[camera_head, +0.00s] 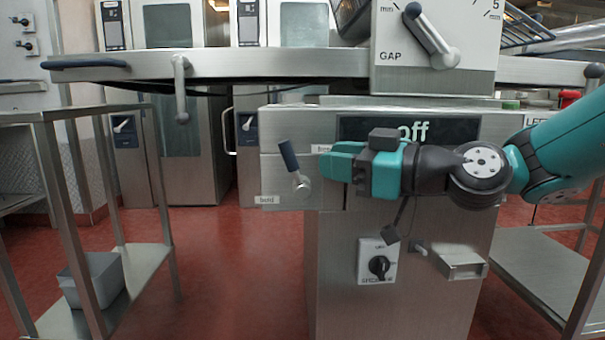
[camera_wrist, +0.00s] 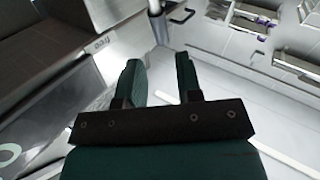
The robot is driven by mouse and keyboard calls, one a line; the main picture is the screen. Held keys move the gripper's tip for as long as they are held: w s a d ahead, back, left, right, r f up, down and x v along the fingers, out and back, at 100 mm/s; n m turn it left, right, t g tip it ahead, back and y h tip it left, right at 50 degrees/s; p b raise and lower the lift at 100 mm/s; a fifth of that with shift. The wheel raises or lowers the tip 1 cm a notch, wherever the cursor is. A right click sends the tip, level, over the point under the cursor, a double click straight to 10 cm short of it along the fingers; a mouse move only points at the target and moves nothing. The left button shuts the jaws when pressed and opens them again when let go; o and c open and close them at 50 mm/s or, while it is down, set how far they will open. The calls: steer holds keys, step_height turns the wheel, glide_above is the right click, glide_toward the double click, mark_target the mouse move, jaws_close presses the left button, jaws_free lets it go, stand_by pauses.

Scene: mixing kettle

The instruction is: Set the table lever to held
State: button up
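The lever with a dark blue-grey grip (camera_head: 289,155) sits on the steel front panel of the machine in the head view. Its grip points up and slightly left from a round metal pivot (camera_head: 302,186). A small label that seems to read "held" (camera_head: 267,199) is below and left of the pivot. Another label (camera_head: 322,148) is up and right, partly hidden by my gripper. My teal gripper (camera_head: 327,162) is just right of the lever, apart from it in the picture. In the wrist view its two fingers (camera_wrist: 159,75) are spread with nothing between them.
A box marked GAP with a knob (camera_head: 430,36) stands above. A long steel table edge (camera_head: 270,64) carries a hanging handle (camera_head: 181,90). A rotary switch (camera_head: 379,267) is below.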

mark_target(294, 155)
steer(key=p+x, duration=0.5)
steer(key=x, duration=0.3)
steer(key=shift+w+a+r, duration=0.1)
steer(key=shift+r, duration=0.1)
steer(key=shift+f, duration=0.2)
steer(key=shift+w+a, duration=0.1)
